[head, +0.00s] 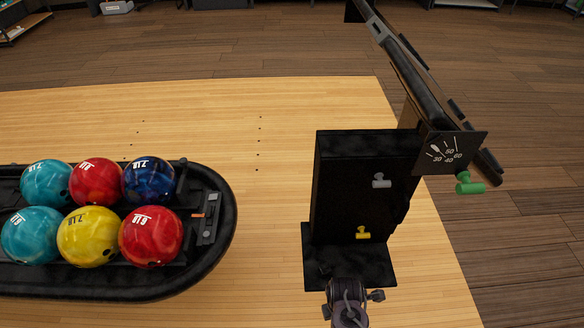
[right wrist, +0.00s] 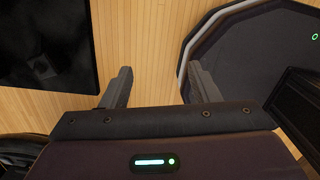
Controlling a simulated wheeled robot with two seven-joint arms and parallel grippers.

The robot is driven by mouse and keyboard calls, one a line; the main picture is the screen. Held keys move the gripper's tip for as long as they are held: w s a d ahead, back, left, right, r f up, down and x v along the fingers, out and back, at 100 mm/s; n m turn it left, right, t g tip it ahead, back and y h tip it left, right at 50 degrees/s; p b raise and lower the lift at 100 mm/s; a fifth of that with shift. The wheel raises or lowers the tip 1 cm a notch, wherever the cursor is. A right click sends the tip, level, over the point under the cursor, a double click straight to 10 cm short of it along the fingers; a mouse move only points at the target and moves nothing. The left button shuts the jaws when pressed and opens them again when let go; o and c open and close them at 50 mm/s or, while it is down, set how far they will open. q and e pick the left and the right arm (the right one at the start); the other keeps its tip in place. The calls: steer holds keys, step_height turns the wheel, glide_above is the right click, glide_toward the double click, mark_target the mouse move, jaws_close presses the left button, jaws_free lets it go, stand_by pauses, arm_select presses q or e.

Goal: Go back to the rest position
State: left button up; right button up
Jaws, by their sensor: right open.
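My right gripper (right wrist: 163,88) shows in the right wrist view. Its two grey fingers are spread apart with nothing between them. Light wooden planks lie beyond the fingertips. My left gripper is in neither view.
The black ball return (head: 222,240) at left holds several balls, including a yellow ball (head: 87,237). A black flat shape (right wrist: 45,45) is left of my fingers.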

arm_select(q)
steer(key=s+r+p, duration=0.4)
steer(key=p, duration=0.2)
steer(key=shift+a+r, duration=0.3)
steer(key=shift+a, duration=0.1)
arm_select(e)
steer(key=s+d+f+m, duration=0.5)
steer(key=s+f+m, duration=0.3)
steer(key=s, duration=0.4)
steer(key=s+d+f+m, duration=0.5)
steer(key=s+f+m, duration=0.4)
steer(key=s, duration=0.3)
steer(key=shift+d+f+m+t+y, duration=0.25)
steer(key=shift+d+m+t+y, duration=0.15)
steer(key=shift+m, duration=0.2)
